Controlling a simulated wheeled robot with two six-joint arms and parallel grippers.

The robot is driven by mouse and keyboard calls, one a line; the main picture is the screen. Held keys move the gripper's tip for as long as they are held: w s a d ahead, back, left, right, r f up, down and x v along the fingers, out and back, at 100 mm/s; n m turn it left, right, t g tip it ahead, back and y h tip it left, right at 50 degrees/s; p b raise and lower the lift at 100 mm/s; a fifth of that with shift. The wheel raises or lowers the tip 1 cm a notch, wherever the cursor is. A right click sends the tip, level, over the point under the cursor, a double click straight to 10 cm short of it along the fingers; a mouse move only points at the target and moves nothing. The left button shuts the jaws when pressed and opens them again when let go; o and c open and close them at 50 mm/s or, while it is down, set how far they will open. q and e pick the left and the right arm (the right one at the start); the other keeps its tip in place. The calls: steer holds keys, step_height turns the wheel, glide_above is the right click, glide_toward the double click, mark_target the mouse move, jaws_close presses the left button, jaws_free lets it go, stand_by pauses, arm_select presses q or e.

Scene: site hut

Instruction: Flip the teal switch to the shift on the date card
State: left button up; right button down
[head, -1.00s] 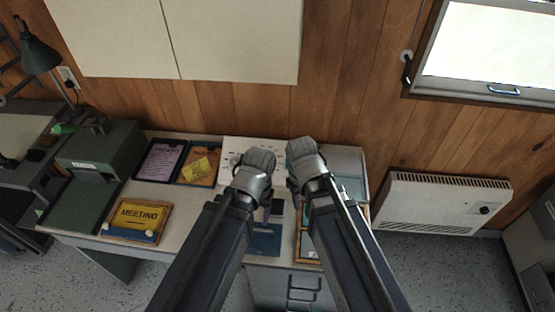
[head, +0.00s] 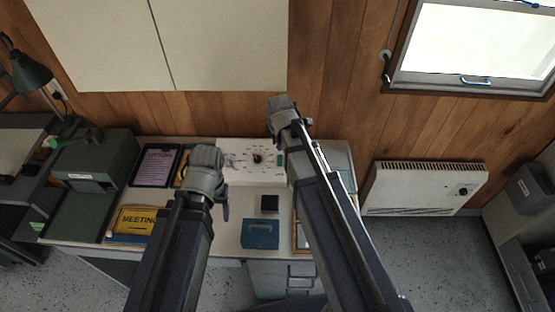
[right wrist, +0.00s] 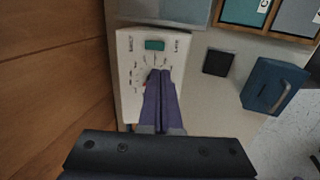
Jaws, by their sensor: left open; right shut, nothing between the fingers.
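The teal switch (head: 280,160) is a small block at the right side of the white control panel (head: 235,174) on the desk. In the right wrist view the switch (right wrist: 154,45) sits between two small printed labels I cannot read. My right gripper (right wrist: 164,74) is shut and empty over the panel, its tips just short of the switch in the picture; whether they touch the panel I cannot tell. I cannot identify the date card.
A black knob (head: 258,159) is on the panel. A black square (head: 270,203) and blue box (head: 261,234) lie in front. A yellow MEETING sign (head: 138,220), a purple-sheet clipboard (head: 157,165) and a green machine (head: 97,175) are at left. Framed cards (right wrist: 244,12) lie beside the panel.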

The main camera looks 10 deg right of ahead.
mark_target(280, 163)
arm_select(q)
steer(key=shift+f, duration=0.1)
arm_select(e)
steer(key=shift+f, duration=0.1)
arm_select(q)
step_height(280, 163, down, 13)
steer(key=b, duration=1.3)
steer(key=shift+f, duration=0.1)
arm_select(e)
steer(key=x, duration=1.3)
steer(key=shift+w+f, duration=0.1)
steer(key=shift+f, duration=0.3)
